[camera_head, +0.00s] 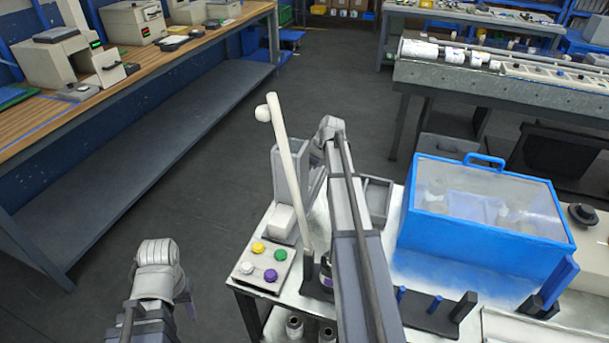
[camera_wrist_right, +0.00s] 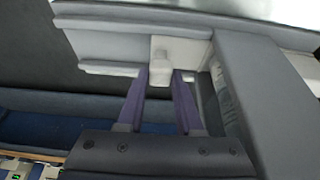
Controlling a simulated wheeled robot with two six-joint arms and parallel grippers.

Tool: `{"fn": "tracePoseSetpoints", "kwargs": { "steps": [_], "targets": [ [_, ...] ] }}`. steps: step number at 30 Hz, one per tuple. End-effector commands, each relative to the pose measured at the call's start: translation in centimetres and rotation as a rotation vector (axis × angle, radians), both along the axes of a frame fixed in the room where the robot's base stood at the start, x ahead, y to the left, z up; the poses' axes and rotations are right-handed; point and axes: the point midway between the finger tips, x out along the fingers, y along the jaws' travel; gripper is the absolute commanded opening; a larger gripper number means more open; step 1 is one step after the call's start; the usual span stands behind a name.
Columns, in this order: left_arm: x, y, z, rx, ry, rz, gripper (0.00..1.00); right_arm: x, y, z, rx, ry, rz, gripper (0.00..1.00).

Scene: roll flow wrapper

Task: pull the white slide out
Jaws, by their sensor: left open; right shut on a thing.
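The white slide (camera_wrist_right: 110,45) shows in the right wrist view as a pale ledge-like part with a small light knob (camera_wrist_right: 160,68) on its face. My right gripper (camera_wrist_right: 160,82) has its two purple fingers on either side of this knob and is shut on it. In the head view my right arm reaches up the middle, and its fingers are hidden. A white block (camera_head: 281,221) shows at the foot of a grey upright housing (camera_head: 288,170); I cannot tell if it is the slide. My left gripper (camera_head: 188,297) is open at the lower left, away from the machine.
A panel with several coloured buttons (camera_head: 262,262) sits at the machine's front left corner. A tall white post (camera_head: 287,160) leans over it. A blue box with a clear lid (camera_head: 485,200) stands to the right. Open floor (camera_head: 190,200) lies left, before a long workbench (camera_head: 130,90).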

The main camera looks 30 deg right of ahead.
Motion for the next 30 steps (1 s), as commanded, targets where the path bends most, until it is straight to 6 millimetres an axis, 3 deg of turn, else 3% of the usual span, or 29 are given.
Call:
{"fn": "tracePoseSetpoints", "kwargs": {
  "steps": [10, 21, 30],
  "targets": [
    [0.0, 0.0, 0.0, 0.000, 0.000, 0.000, 0.50, 0.7, -0.7, 0.0, 0.000, 0.001, -0.001, 0.00],
    [0.0, 0.0, 0.0, 0.000, 0.000, 0.000, 0.50, 6.2, -7.2, 0.0, -0.001, 0.000, -0.001, 0.00],
    [0.0, 0.0, 0.0, 0.000, 0.000, 0.000, 0.50, 6.8, -8.0, 0.0, -0.004, -0.003, -0.002, 0.00]
  ]
}}
